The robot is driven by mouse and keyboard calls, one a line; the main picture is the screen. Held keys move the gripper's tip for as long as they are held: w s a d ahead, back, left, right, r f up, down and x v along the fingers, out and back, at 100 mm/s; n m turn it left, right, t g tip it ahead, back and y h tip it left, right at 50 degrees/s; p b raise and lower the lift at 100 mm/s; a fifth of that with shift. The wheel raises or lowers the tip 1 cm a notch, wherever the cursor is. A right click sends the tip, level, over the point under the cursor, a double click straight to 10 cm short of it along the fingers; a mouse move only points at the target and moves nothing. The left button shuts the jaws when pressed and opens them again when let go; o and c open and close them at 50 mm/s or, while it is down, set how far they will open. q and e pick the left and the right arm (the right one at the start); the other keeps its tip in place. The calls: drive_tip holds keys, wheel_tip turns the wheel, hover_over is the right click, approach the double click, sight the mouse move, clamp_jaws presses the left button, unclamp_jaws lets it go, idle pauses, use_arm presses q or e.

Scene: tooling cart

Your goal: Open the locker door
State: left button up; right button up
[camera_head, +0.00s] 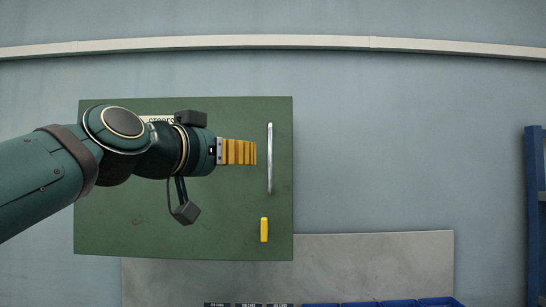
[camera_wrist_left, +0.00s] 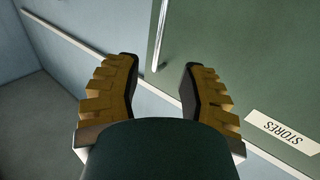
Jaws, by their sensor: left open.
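The green locker door (camera_head: 200,225) is on the wall and looks shut. Its upright silver handle (camera_head: 270,158) is near the right edge, and a yellow piece (camera_head: 264,230) sits below it. My left gripper (camera_head: 254,152) comes in from the left across the door, its yellow fingers just left of the handle. In the left wrist view, my left gripper (camera_wrist_left: 161,68) is open and empty, and the handle (camera_wrist_left: 160,32) shows beyond the gap between the fingertips. Whether they touch cannot be told. My right gripper is not in view.
A white STORES label (camera_head: 158,119) is partly hidden by my left arm; it also shows in the wrist view (camera_wrist_left: 285,131). A grey panel (camera_head: 375,265) with blue bins (camera_head: 360,304) is below. A blue post (camera_head: 536,215) stands far right. Bare wall lies right of the door.

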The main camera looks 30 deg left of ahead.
use_arm(q)
drive_tip(key=p, duration=0.3)
hover_over(270, 186)
drive_tip(key=shift+w+a, duration=0.15)
drive_tip(key=shift+w, duration=0.1)
clamp_jaws()
